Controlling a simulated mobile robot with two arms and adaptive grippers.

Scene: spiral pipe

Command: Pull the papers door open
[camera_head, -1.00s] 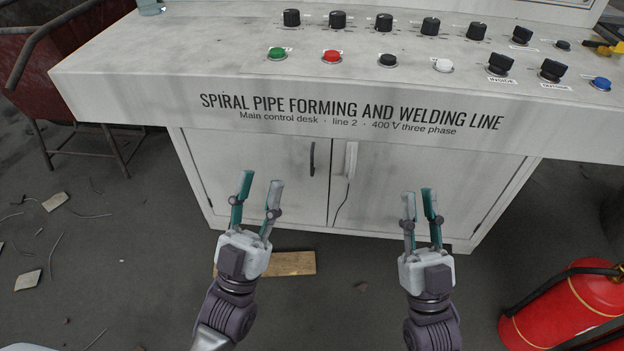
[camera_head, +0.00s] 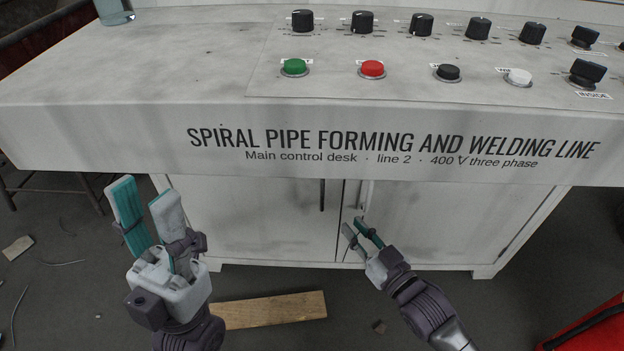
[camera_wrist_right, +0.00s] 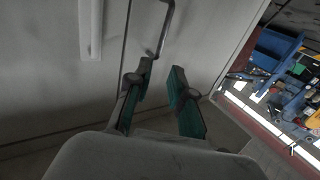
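The control desk has two pale cabinet doors below its top. The left door (camera_head: 250,220) bears a dark bar handle (camera_head: 322,195) near the middle seam; the right door (camera_head: 430,225) bears a white handle (camera_head: 366,193). No label marking a papers door is legible. Both doors look shut. My right gripper (camera_head: 356,224) is open and empty, just below the handles. My left gripper (camera_head: 144,192) is open and empty, left of the doors.
The desk's front panel (camera_head: 100,140) overhangs the doors above my grippers. A wooden board (camera_head: 270,309) lies on the floor in front. A red object (camera_head: 590,328) is at the lower right. The floor between the grippers is otherwise mostly clear.

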